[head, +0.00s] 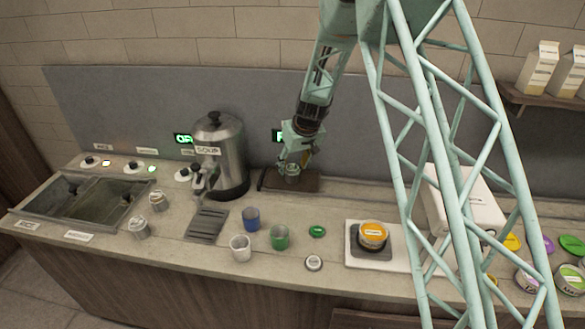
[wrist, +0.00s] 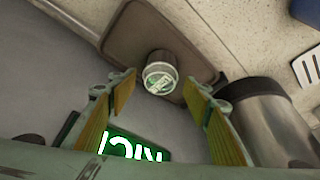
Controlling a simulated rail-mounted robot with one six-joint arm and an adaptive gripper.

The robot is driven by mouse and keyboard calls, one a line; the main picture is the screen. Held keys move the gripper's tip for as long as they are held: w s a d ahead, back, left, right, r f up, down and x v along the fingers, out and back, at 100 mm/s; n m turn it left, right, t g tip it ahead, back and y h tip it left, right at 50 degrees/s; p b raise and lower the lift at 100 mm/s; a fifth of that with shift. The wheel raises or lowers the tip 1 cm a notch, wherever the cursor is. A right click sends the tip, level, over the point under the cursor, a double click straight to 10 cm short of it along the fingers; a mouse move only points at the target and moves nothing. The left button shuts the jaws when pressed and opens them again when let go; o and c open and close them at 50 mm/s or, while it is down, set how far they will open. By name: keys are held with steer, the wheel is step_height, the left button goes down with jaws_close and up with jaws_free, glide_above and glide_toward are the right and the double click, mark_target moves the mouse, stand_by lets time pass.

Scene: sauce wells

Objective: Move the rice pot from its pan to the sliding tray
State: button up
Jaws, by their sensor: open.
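A small metal pot (wrist: 160,75) with a green-and-white top stands on the brown sliding tray (wrist: 125,22); its lettering is too small to read, so I cannot tell if it is the rice pot. In the head view the pot (head: 291,178) shows just below my gripper (head: 294,160), over the tray (head: 312,183). My gripper (wrist: 163,112) is open, its yellow-padded fingers either side of the pot's line and apart from it.
A steel SOUP urn (head: 220,160) stands close left of the tray. Two metal pots (head: 157,201) stand beside the pans. Blue, green and white cups (head: 251,218) are in front. A scale with an orange-topped bowl (head: 373,236) is right. A green sign (wrist: 125,147) glows behind.

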steer(key=v, duration=1)
steer(key=shift+s, duration=0.1)
stand_by(0.9)
